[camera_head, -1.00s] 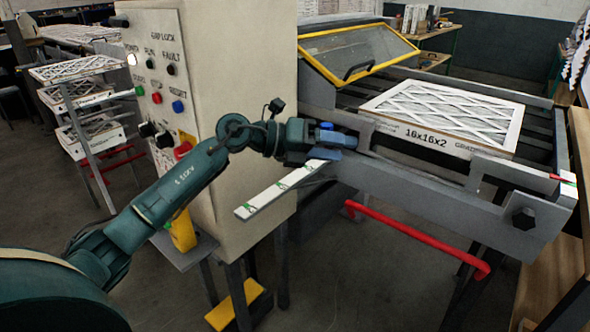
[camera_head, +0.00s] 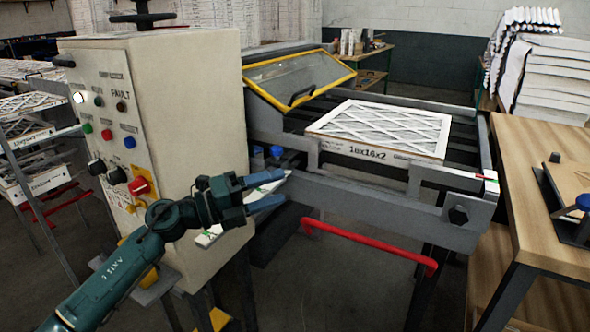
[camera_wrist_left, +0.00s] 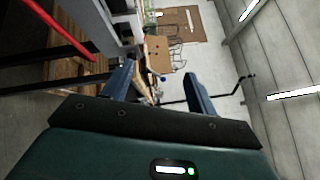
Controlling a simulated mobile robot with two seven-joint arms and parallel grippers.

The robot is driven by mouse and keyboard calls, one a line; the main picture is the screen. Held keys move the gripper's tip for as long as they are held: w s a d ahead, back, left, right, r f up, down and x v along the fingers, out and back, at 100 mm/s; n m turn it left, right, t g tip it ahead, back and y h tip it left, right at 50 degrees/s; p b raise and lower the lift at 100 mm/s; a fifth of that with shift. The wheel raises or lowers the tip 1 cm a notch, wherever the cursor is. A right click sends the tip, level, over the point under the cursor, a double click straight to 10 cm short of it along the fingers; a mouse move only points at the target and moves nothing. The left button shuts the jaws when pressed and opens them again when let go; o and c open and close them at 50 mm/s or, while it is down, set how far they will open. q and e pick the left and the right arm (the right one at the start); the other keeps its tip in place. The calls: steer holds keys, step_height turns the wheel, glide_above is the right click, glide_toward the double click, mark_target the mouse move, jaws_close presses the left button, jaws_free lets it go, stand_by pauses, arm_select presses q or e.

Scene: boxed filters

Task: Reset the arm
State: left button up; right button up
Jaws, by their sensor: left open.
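My left gripper (camera_head: 276,189) is open and empty in the head view, with its blue fingers apart in front of the machine's near side. In the left wrist view its two fingers (camera_wrist_left: 158,88) stand apart with nothing between them. A white strip with green marks (camera_head: 262,190) shows partly behind the gripper; the arm hides some of it, and I cannot tell whether they touch. My right gripper is not in view.
A control cabinet (camera_head: 200,110) stands left, close to my left arm. A conveyor frame (camera_head: 385,202) holds a boxed filter (camera_head: 385,130) marked 16x16x2. A red bar (camera_head: 370,245) runs below. A wooden table (camera_head: 540,190) is at right, filter racks (camera_head: 45,180) at left.

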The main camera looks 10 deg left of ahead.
arm_select(q)
steer(key=s+d+f+n+y+p, duration=0.1)
steer(key=s+f+n+y, duration=0.5)
steer(key=s+f+n, duration=0.6)
steer(key=s+d+f+n+y+p, duration=0.1)
steer(key=s+f+n+y+p, duration=0.3)
steer(key=s+f+n, duration=0.9)
steer(key=f+n+y, duration=0.2)
steer(key=n, duration=0.2)
steer(key=shift+s+d+n, duration=0.15)
steer(key=shift+d+n, duration=0.15)
steer(key=shift+d, duration=0.1)
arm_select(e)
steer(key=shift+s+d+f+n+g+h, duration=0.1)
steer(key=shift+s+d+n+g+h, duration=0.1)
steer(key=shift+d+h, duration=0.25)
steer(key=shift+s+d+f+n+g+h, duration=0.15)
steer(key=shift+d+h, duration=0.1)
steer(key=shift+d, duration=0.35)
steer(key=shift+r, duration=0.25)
